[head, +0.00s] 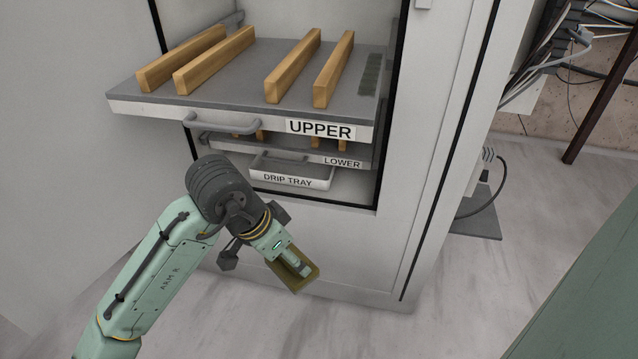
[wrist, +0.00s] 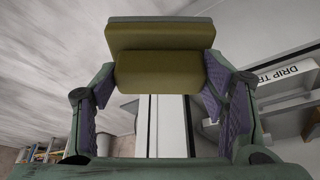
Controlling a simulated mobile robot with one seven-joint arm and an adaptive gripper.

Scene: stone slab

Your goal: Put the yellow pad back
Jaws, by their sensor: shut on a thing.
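The yellow pad (head: 300,279), an olive-yellow block, is held in my gripper (head: 287,264) in front of the cabinet, low and below the drip tray's level in the head view. In the wrist view the pad (wrist: 158,46) shows at the top as a two-level block. The purple-lined fingers of my gripper (wrist: 160,85) stand on its two sides, shut on it. The upper shelf (head: 240,75), labelled UPPER, is pulled far out and bears several wooden bars. The lower shelf (head: 285,149), labelled LOWER, sits beneath it, mostly hidden.
A white drip tray (head: 323,184) lies under the lower shelf. The pale cabinet front (head: 350,245) is close to my gripper. A dark ridged strip (head: 370,74) is on the upper shelf's right. Cables (head: 535,70) hang at the right. The grey floor (head: 220,325) is clear.

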